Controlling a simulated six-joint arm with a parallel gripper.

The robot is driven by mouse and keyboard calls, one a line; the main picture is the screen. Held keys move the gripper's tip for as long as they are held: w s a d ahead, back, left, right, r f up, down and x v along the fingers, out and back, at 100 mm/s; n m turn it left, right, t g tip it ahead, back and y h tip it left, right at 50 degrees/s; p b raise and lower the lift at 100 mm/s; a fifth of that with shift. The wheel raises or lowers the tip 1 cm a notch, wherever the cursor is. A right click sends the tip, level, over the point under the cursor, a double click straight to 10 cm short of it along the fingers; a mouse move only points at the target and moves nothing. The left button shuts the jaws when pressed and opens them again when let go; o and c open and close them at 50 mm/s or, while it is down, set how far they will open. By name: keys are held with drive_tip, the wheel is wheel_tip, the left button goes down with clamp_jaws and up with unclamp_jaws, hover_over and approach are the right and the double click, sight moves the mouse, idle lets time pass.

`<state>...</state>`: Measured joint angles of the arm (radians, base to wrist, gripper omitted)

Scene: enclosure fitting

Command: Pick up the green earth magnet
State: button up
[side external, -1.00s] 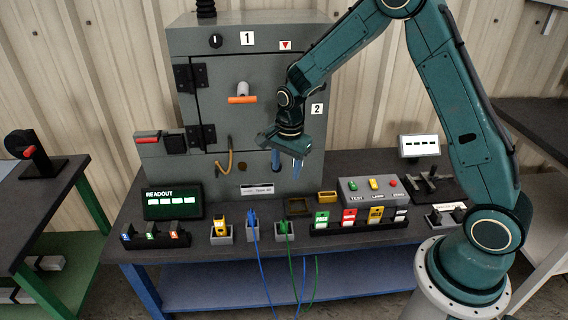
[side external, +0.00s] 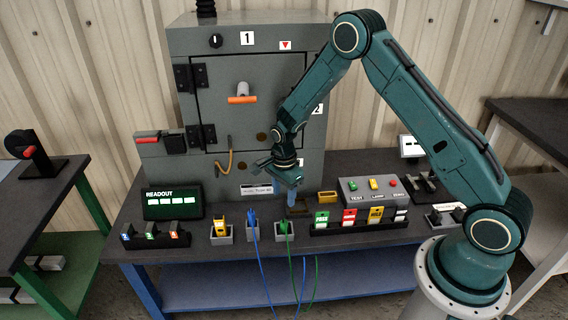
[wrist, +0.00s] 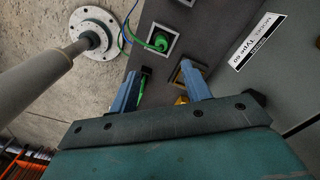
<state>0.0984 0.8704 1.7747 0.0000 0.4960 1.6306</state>
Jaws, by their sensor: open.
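A green block with a white label (side external: 321,217) stands at the left end of a black rack on the bench; its lettering is too small to read. A separate green plug (side external: 284,227) with a green cable sits in a grey holder to its left; the plug also shows in the wrist view (wrist: 158,42). My gripper (side external: 285,193) is open and empty above the bench, up and left of the green block. In the wrist view my gripper (wrist: 158,88) shows two blue fingers apart, with a green piece partly hidden beside the left finger.
Red (side external: 349,217) and yellow (side external: 375,215) blocks share the rack with a white-labelled one. A blue plug (side external: 252,218) and a yellow item (side external: 220,225) stand in holders. The grey cabinet (side external: 245,110) rises behind.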

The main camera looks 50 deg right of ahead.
hover_over(284, 221)
drive_tip(key=shift+s+a+f, duration=0.1)
drive_tip(key=shift+f, duration=1.5)
drive_tip(key=shift+s+a+f, duration=0.1)
drive_tip(key=shift+f, duration=1.5)
drive_tip(key=shift+f, duration=0.1)
drive_tip(key=shift+w+d+f, duration=0.15)
drive_tip(key=shift+f, duration=2.35)
drive_tip(key=shift+c, duration=0.2)
clamp_jaws()
